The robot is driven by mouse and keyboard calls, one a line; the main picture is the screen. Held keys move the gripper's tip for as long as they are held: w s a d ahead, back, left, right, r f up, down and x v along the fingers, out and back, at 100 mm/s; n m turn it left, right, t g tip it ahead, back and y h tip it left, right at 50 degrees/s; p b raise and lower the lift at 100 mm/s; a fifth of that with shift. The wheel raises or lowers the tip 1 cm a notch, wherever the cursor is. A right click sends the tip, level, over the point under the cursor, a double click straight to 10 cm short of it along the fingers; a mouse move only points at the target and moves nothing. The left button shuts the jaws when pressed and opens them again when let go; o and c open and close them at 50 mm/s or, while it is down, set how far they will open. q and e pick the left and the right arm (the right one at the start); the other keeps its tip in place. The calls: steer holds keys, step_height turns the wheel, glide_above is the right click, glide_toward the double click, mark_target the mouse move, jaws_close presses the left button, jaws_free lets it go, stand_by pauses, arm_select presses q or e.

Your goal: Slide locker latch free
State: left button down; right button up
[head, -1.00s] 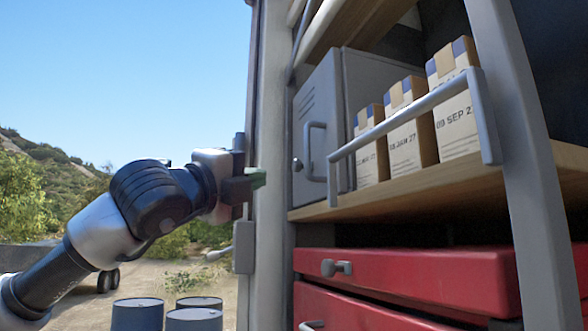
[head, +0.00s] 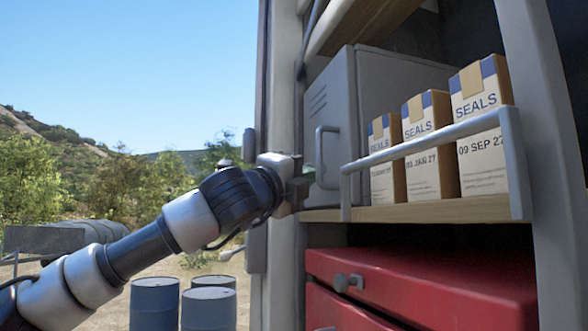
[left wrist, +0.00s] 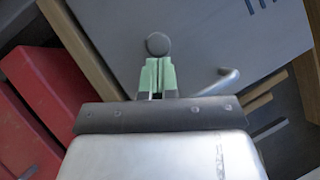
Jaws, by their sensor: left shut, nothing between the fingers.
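The grey locker (head: 334,105) stands on the wooden shelf, its vented door facing left in the head view. Its bar handle (head: 320,155) is on the door. A round dark knob (left wrist: 157,44), which looks like the latch, is on the door in the left wrist view; in the head view my gripper hides it. My left gripper (head: 304,180) is in front of the door's lower part. In the left wrist view its green fingertips (left wrist: 158,66) are shut and empty, just below the knob in the picture. I cannot tell whether they touch it. My right gripper is not in view.
Cartons labelled SEALS (head: 430,140) stand right of the locker behind a grey guard rail (head: 430,138). A red cabinet (head: 420,280) with a knob is below the shelf. A grey post (head: 283,80) stands left. Blue drums (head: 208,308) stand on the ground outside.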

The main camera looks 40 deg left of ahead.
arm_select(q)
steer(key=shift+a, duration=0.15)
steer(key=a+b, duration=0.1)
steer(key=w+a+b, duration=0.2)
steer(key=a, duration=0.1)
stand_by(0.4)
